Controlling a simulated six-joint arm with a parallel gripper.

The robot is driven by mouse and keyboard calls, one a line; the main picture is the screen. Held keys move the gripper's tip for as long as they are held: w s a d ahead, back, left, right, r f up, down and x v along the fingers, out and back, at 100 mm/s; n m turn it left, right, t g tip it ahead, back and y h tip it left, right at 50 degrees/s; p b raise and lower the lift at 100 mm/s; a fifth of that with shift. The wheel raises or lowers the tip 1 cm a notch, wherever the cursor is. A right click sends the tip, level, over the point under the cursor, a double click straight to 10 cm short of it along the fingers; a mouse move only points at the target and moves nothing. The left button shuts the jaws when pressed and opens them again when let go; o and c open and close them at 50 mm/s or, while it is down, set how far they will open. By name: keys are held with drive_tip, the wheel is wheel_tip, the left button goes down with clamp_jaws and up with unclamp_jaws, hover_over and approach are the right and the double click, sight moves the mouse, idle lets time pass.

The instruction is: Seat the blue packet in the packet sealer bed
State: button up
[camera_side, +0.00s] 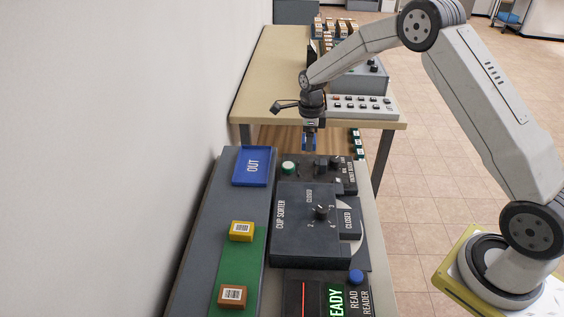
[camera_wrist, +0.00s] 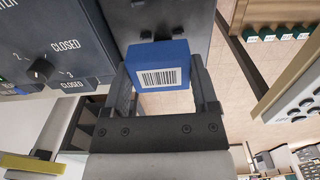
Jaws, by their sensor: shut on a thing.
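The blue packet (camera_wrist: 158,66) shows in the wrist view with a white barcode label facing the camera. My gripper (camera_side: 309,148) is shut on it, one finger on each side. In the side view the packet shows only as a small blue patch between the fingers. My gripper is at the far end of the dark machine row, above or just beyond a dark panel (camera_side: 318,176) with a green button and knobs. This panel's small label is not readable, and I cannot tell which part is the packet sealer bed.
The cup sorter (camera_side: 290,245) stands nearer, with a knob and a part marked CLOSED. A blue OUT tray (camera_side: 238,179) lies left. A yellow block (camera_side: 242,231) and a brown block (camera_side: 232,296) lie on a green strip. A keypad box (camera_side: 362,106) stands on the table behind.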

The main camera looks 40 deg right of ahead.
sight(307, 170)
drive_tip(key=shift+f, duration=1.55)
drive_tip(key=shift+f, duration=0.2)
drive_tip(key=shift+f, duration=1.85)
drive_tip(key=shift+f, duration=1.05)
drive_tip(key=o, duration=1.1)
drive_tip(key=shift+r, duration=0.15)
drive_tip(key=shift+r, duration=2.9)
